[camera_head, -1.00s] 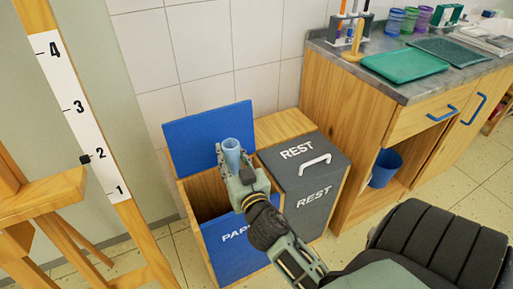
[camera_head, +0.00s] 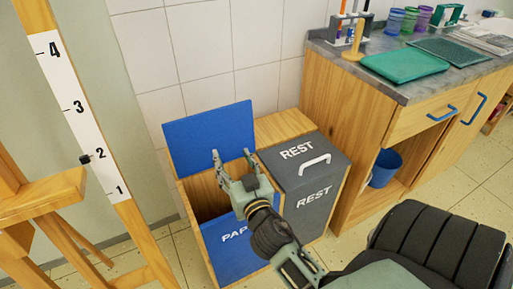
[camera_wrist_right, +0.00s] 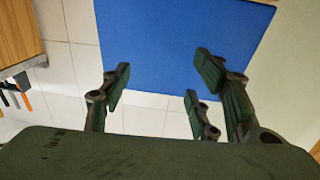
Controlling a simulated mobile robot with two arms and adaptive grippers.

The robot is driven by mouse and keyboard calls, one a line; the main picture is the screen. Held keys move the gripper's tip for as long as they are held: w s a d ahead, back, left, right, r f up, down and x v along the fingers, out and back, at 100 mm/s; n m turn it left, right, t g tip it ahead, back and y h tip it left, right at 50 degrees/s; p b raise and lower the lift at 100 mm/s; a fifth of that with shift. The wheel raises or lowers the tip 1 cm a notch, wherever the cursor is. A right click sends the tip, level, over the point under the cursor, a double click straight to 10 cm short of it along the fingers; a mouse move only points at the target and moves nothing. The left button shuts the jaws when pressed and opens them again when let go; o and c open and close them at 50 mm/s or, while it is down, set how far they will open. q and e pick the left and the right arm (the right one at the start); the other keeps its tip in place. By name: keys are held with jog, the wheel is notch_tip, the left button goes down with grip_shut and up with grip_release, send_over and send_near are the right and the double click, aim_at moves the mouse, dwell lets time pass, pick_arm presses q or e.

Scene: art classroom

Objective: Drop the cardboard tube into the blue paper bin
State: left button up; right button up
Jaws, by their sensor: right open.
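The blue paper bin (camera_head: 232,262) stands against the tiled wall, with "PAP" readable on its front. Its blue lid (camera_head: 205,134) is raised and leans back, so the compartment is open on top. My right gripper (camera_head: 231,154) is above the bin opening, its fingers spread and empty. In the right wrist view the gripper (camera_wrist_right: 165,78) is also open with nothing between the fingers, and the blue lid (camera_wrist_right: 180,35) is behind them. The light-blue cardboard tube is not visible in either current view; the visible inside of the bin is partly dark and blocked by my gripper. My left gripper is not in view.
A closed grey REST bin (camera_head: 312,190) with a white handle adjoins on the right. A wooden cabinet (camera_head: 335,120) with a grey top stands further right. A wooden easel (camera_head: 75,125) is at the left. Some tiled floor is free between.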

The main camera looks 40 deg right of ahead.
jog(key=v, duration=0.5)
jog(key=shift+s+a, duration=0.1)
jog(key=shift+s, duration=0.2)
